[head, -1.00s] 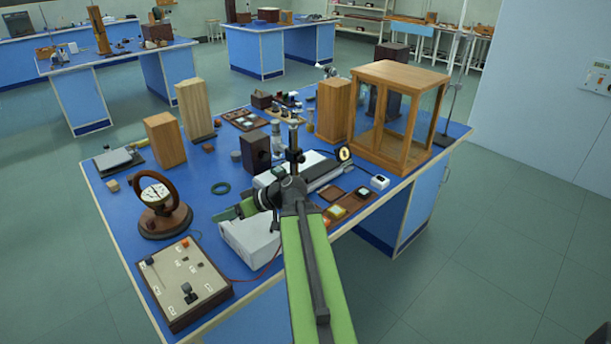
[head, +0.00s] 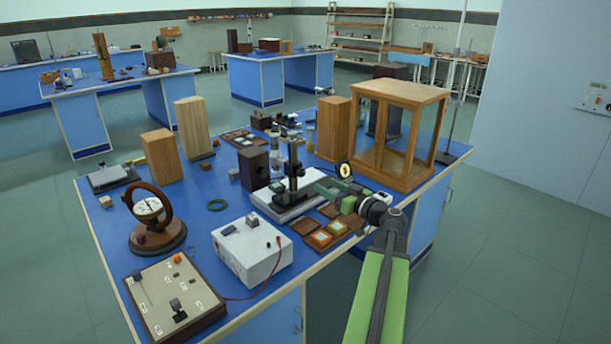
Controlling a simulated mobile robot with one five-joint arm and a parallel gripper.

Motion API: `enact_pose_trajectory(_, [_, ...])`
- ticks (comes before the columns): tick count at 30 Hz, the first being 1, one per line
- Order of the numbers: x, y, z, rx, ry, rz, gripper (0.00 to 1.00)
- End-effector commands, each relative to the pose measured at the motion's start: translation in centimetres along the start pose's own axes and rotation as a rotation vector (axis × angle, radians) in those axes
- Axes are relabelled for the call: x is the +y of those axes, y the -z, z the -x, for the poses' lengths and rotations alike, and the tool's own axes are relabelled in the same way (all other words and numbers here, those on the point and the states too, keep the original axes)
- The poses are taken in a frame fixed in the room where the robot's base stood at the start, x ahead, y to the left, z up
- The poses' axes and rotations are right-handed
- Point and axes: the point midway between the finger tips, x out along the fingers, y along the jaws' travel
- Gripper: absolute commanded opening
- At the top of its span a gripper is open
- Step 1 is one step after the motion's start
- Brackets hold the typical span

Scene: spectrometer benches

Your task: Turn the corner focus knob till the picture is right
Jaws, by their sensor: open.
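I cannot make out a corner focus knob for certain in the head view, nor any picture that it sets.
A white box with a red lead (head: 264,262) and a brown-framed panel (head: 165,305) lie at the front left, near a round dial meter (head: 149,207). A wood-and-glass case (head: 408,100) stands behind my arm. Small brown trays (head: 318,238) lie below the gripper.

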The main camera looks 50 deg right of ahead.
Motion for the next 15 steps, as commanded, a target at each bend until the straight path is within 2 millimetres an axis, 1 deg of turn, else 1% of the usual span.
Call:
enact_pose_trajectory(1, [0.1, 0.0, -1.5, -0.001, 0.005, 0.0, 0.52])
enact_pose_trajectory(3, [0.1, 0.0, -3.3, -0.001, 0.005, 0.0, 0.52])
enact_pose_trajectory(9, [0.1, 0.0, -8.0, -0.001, 0.004, 0.0, 0.52])
enact_pose_trajectory(12, [0.0, 0.0, -9.7, -0.001, 0.004, 0.0, 0.52])
enact_pose_trajectory(15, [0.0, 0.0, -10.7, -0.001, 0.002, 0.0, 0.52])
